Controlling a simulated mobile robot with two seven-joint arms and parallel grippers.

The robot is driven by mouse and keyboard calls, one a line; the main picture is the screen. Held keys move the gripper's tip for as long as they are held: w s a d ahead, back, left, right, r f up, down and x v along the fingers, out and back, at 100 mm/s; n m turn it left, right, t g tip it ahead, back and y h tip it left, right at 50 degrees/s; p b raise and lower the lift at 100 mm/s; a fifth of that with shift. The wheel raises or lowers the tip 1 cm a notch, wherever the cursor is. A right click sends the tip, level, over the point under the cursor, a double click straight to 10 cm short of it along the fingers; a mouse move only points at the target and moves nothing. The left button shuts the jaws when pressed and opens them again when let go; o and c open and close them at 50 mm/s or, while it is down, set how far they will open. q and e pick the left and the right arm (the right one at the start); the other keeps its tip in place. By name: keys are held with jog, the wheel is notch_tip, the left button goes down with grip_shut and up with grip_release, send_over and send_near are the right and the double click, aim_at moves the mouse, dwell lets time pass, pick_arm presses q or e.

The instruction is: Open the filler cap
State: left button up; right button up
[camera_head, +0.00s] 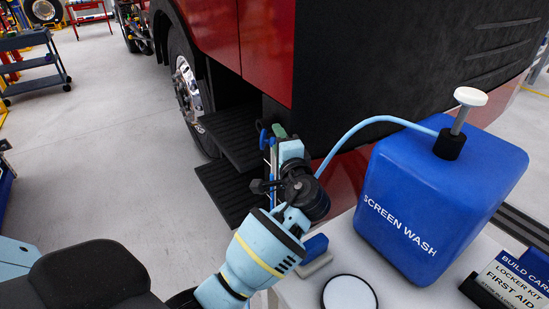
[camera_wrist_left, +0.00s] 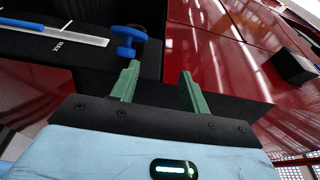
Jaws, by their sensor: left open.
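The filler cap, a blue knob (camera_wrist_left: 130,38), shows at the top of the left wrist view on a dark part of the truck. It lies just beyond the tip of the left-hand green finger, not between the fingers. I cannot tell whether they touch. In the head view, a bit of blue (camera_head: 263,138) shows beside the fingers, mostly hidden. My left gripper (camera_head: 278,132) reaches to the truck's front corner by the steps. In the left wrist view the gripper (camera_wrist_left: 159,74) is open, with nothing between its fingers. My right gripper is not in view.
A blue screen wash jug (camera_head: 430,200) with a white-topped pump stands on a pale surface at right. Its light blue hose (camera_head: 365,124) runs toward the truck behind my left arm. Black steps (camera_head: 228,190) sit left of the gripper. A white gauge strip (camera_wrist_left: 75,38) is left of the knob.

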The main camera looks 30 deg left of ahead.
pick_arm(q)
jog(key=s+d, duration=0.2)
jog(key=s, duration=0.4)
jog(key=shift+d, duration=0.4)
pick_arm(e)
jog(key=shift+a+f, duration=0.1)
pick_arm(q)
jog(key=shift+f, duration=0.15)
